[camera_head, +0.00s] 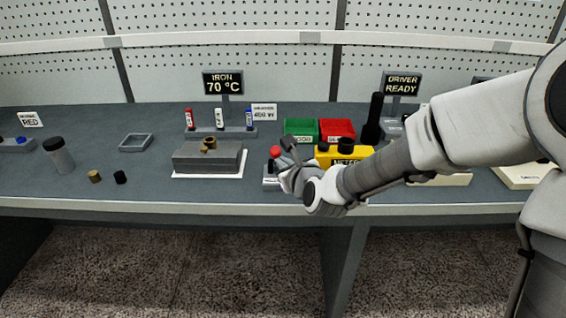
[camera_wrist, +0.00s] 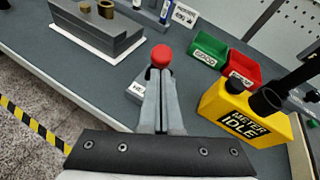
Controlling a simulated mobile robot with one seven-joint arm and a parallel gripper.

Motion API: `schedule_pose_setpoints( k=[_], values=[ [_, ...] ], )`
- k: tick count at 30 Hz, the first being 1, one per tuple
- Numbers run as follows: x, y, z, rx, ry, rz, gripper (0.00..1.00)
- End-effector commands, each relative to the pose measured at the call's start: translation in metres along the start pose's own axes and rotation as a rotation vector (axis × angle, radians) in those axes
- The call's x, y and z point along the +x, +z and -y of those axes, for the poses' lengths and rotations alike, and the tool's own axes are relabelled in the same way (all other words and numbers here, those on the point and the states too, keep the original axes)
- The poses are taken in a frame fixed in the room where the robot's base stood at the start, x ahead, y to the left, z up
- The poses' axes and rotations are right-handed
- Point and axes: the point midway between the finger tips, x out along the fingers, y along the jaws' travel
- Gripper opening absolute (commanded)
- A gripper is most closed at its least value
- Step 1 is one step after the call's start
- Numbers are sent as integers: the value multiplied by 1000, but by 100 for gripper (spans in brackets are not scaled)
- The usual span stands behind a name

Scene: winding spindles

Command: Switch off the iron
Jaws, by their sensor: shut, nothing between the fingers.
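The iron's display (camera_head: 223,83) at the back of the bench reads "IRON 70 °C". In the wrist view the red button (camera_wrist: 162,56) shows at the fingertips, and the box's label (camera_wrist: 139,90) is partly covered. My gripper (camera_wrist: 158,76) is shut and empty, with its fingertips at the button. I cannot tell whether they touch it. My gripper (camera_head: 290,168) partly hides the box in the head view.
A yellow meter (camera_head: 358,154) reading "METER IDLE" in the wrist view stands close right of my gripper. Behind are green (camera_head: 300,128) and red (camera_head: 338,128) bins. A grey block (camera_head: 208,158) with brass parts sits left. The bench front between is clear.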

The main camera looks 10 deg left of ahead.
Motion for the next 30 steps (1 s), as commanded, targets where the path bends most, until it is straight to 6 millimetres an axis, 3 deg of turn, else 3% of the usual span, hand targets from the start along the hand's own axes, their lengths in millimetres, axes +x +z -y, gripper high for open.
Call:
schedule_pose_setpoints(
  k=[20,30],
  values=[
    [2,9,4,27,27,-73,0],
    [4,23,9,59,58,-160,0]
  ],
)
